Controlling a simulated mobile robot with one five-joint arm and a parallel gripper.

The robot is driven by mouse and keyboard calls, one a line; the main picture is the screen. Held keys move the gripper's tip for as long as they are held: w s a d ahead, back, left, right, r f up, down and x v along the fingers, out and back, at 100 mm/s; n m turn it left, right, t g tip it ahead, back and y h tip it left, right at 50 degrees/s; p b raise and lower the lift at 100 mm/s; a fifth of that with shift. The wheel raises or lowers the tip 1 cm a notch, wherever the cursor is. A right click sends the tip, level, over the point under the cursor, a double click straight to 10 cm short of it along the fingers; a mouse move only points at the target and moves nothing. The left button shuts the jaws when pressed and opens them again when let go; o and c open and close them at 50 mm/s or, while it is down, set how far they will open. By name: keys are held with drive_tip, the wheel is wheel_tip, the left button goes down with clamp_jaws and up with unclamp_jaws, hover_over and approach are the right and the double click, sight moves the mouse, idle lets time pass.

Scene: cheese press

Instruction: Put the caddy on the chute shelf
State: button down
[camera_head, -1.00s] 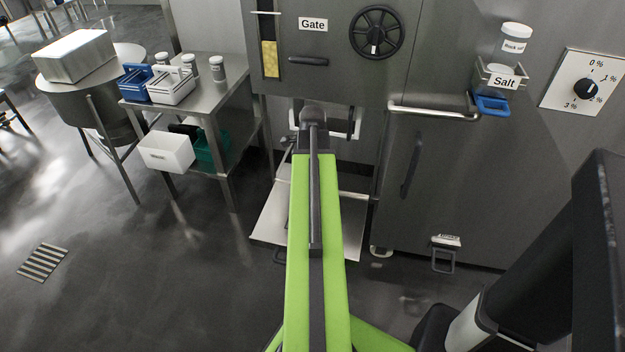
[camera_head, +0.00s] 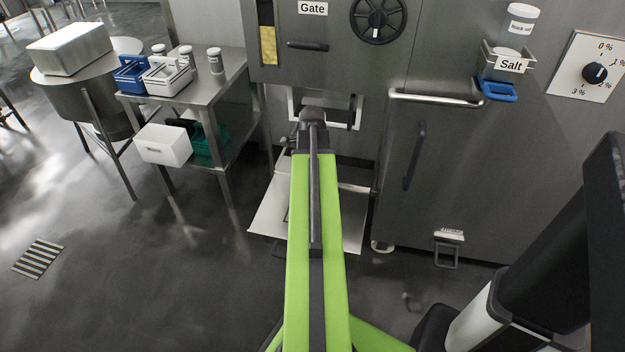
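A blue caddy (camera_head: 131,75) and a white caddy (camera_head: 167,78) with raised handles stand side by side on the steel side table, at the left. A pale metal plate (camera_head: 268,214) sits low in front of the machine, partly behind my green arm; I cannot tell whether it is the chute shelf. White parts (camera_head: 356,112) show on both sides of my arm's far end, below the gate panel; I cannot tell whether they belong to a caddy or the machine. My arm reaches forward to there. My gripper's fingers are hidden behind the arm's end.
The side table (camera_head: 207,88) also holds several white-lidded jars, with a white bin (camera_head: 162,145) and a green bin on its lower level. A salt holder (camera_head: 507,62) and a door handle (camera_head: 436,99) stick out at the right.

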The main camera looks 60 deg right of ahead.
drive_tip(key=shift+f, duration=0.3)
drive_tip(key=c, duration=1.2)
unclamp_jaws()
drive_tip(key=shift+o, duration=0.2)
drive_tip(key=shift+r, duration=0.1)
wheel_tip(320, 180, up, 12)
drive_tip(key=p, duration=1.1)
drive_tip(key=shift+p, duration=0.3)
